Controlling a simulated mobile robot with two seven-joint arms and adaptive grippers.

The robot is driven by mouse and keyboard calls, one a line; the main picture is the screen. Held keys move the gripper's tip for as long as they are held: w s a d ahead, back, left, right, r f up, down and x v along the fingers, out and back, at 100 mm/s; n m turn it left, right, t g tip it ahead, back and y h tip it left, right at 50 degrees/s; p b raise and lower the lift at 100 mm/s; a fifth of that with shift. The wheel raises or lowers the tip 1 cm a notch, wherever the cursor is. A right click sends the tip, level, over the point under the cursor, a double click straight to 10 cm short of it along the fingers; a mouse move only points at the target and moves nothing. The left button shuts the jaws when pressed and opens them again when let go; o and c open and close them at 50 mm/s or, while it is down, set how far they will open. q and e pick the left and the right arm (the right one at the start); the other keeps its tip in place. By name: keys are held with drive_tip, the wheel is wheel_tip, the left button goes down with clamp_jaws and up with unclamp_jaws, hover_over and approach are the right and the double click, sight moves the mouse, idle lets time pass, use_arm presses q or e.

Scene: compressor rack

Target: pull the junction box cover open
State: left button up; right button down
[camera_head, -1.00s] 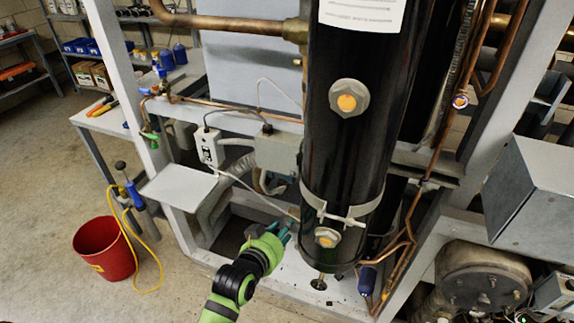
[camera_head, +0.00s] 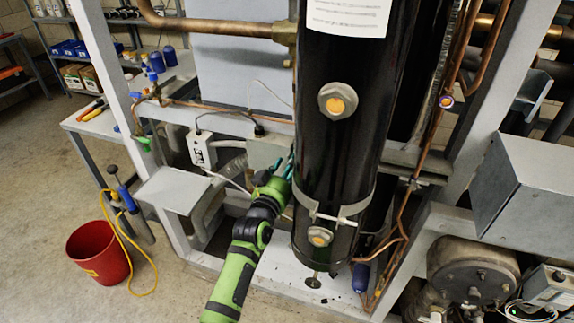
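A grey box (camera_head: 264,150), which looks like the junction box, sits on the frame just left of the black cylinder, with a cable into its top. My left gripper (camera_head: 288,168) is at its lower right side, close to the black cylinder. Its teal fingertips point up and overlap the box's right edge in the picture. I cannot tell whether they touch its cover or how far apart they are. The lower part of the box is partly hidden behind my gripper and wrist. My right gripper is not in view.
The large black cylinder (camera_head: 343,150) stands directly right of my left gripper. A white switch box (camera_head: 200,149) and a grey ledge (camera_head: 172,188) are to the left. Copper pipes (camera_head: 404,215) run on the right. A red bucket (camera_head: 98,252) stands on the floor.

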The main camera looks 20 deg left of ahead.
use_arm(q)
drive_tip(key=shift+w, duration=0.1)
clamp_jaws()
drive_tip(key=shift+a, duration=0.1)
